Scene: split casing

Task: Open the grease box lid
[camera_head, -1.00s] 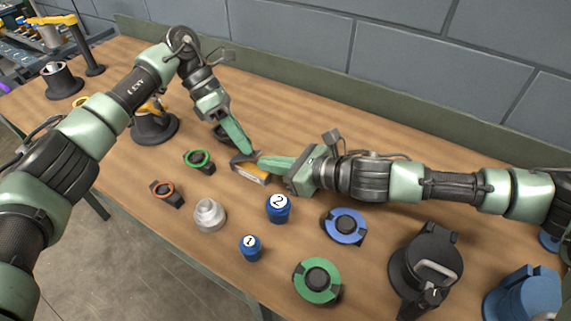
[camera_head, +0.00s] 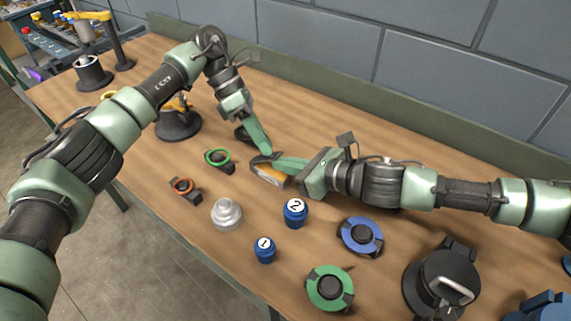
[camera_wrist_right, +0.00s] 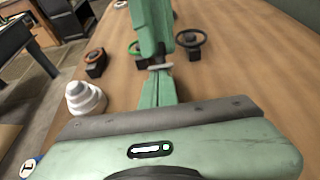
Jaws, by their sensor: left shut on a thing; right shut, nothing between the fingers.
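The grease box (camera_head: 271,174) is a small dark box with an orange-yellow part, on the wooden table in the middle of the head view. My left gripper (camera_head: 267,151) reaches down to its back edge and is shut on it; whether on the lid or the body I cannot tell. My right gripper (camera_head: 279,162) comes in from the right, shut and empty, its tips close to the box's upper right side. In the right wrist view, my right gripper's fingers (camera_wrist_right: 160,75) point at the left gripper (camera_wrist_right: 152,30); the box is mostly hidden there.
Green-ringed (camera_head: 218,158) and orange-ringed (camera_head: 183,187) parts, a pale stepped knob (camera_head: 226,214) and blue numbered caps (camera_head: 295,212) stand nearby. Blue (camera_head: 361,236) and green (camera_head: 330,287) discs and a black lidded pot (camera_head: 441,284) lie front right. The back strip of table is clear.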

